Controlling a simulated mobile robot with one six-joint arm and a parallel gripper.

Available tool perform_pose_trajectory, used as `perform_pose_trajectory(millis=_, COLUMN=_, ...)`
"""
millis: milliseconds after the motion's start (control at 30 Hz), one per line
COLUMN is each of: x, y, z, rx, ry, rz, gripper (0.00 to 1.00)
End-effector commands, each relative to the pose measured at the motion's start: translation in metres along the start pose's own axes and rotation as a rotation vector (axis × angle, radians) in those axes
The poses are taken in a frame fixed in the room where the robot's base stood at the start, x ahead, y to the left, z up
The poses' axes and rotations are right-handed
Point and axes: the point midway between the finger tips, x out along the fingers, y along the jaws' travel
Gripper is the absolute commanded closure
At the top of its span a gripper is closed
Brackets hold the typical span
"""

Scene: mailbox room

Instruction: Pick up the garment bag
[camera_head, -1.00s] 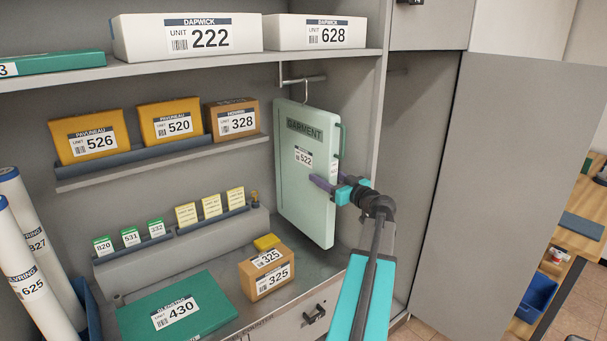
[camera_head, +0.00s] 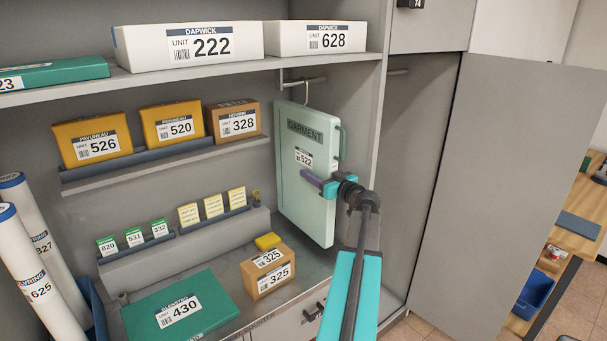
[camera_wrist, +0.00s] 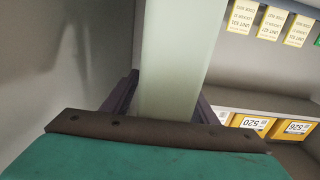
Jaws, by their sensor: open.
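The garment bag (camera_head: 300,215) is a pale green, flat, upright case labelled GARMENT and 522. It hangs by a hook from a rail and has a green handle (camera_head: 342,142) on its right edge. My gripper (camera_head: 314,181) is at the bag's right side, below the handle, with a purple finger across its front face. In the wrist view the bag's pale narrow side (camera_wrist: 174,60) runs between the two purple fingers of my open gripper (camera_wrist: 165,105). Whether either finger touches the bag cannot be told. The far finger is hidden in the head view.
Orange boxes (camera_head: 172,127) stand on the shelf left of the bag. A brown box (camera_head: 267,273) and a green parcel (camera_head: 215,318) lie on the counter below. A grey cabinet partition (camera_head: 376,110) stands close to the right of the bag and arm.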

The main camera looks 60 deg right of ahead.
Motion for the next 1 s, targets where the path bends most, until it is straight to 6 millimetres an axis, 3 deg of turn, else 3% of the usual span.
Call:
perform_pose_trajectory(millis=267, x=-0.0001, y=-0.0001, z=0.0000, rx=0.000, ry=0.000, rz=0.000, gripper=0.47)
perform_pose_trajectory(millis=600, x=-0.0001, y=-0.0002, z=-0.0001, rx=0.000, ry=0.000, rz=-0.001, gripper=1.00)
perform_pose_trajectory(millis=1000, x=0.0001, y=-0.0004, z=-0.0027, rx=0.000, ry=0.002, rz=-0.001, gripper=1.00)
